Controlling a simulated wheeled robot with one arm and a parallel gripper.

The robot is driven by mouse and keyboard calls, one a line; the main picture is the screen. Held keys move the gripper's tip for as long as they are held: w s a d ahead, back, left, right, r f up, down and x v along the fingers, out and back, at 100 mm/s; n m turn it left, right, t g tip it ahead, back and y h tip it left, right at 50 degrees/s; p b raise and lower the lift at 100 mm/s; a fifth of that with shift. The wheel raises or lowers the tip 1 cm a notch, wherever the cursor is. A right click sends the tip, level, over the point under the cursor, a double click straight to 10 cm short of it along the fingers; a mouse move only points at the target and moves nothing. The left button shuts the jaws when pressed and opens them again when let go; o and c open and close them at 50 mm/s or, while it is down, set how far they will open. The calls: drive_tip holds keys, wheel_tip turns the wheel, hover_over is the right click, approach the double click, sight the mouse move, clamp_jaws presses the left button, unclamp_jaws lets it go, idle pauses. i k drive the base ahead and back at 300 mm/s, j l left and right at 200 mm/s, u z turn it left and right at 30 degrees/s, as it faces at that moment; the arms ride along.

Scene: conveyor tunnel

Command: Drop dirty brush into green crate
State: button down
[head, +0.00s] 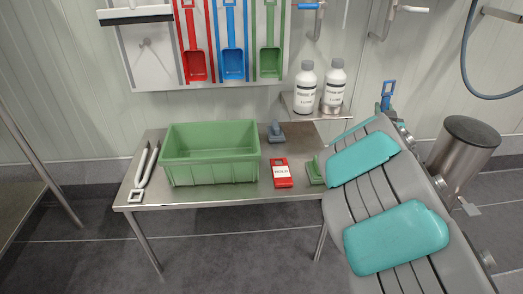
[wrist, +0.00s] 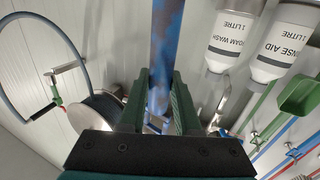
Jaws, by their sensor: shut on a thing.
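The green crate (head: 212,174) stands upright on the steel table in the head view, and its visible inside looks empty. My gripper (wrist: 161,88) is shut on a blue handle with dark smudges, the dirty brush (wrist: 166,40), in the wrist view. The handle runs upward between the two green fingers; the brush head cannot be made out. In the head view a blue looped end (head: 388,88) shows beyond my arm, right of the bottles and apart from the crate. It looks like part of the held brush. My gripper there is mostly hidden behind my arm.
On the steel table (head: 235,193) lie white tongs (head: 143,175), a grey-blue brush (head: 276,132), a red box (head: 281,173) and a green brush (head: 315,171). Two bottles (head: 305,87) stand on a wall shelf (head: 318,113). A steel bin (head: 464,150) is at right.

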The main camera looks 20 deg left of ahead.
sight(223, 172)
drive_tip(key=z, duration=0.45)
drive_tip(key=k+z, duration=0.1)
drive_tip(key=z, duration=0.8)
drive_tip(key=k+z, duration=0.1)
drive_tip(key=z, duration=0.8)
drive_tip(key=l+z, duration=0.1)
drive_tip(key=z, duration=0.35)
drive_tip(key=k+l+z, duration=0.1)
drive_tip(key=z, duration=0.8)
drive_tip(key=l+z, duration=0.15)
drive_tip(key=l, duration=0.25)
drive_tip(key=l+u, duration=0.1)
drive_tip(key=u, duration=0.45)
drive_tip(key=l+u, duration=0.1)
drive_tip(key=u, duration=0.45)
drive_tip(key=l+u, duration=0.1)
drive_tip(key=u, duration=0.45)
drive_tip(key=k+u, duration=0.1)
drive_tip(key=u, duration=0.5)
drive_tip(key=l+u, duration=0.1)
drive_tip(key=u, duration=0.45)
drive_tip(key=k+u, duration=0.15)
drive_tip(key=u, duration=0.95)
drive_tip(key=k+j+u, duration=0.1)
drive_tip(key=u, duration=0.45)
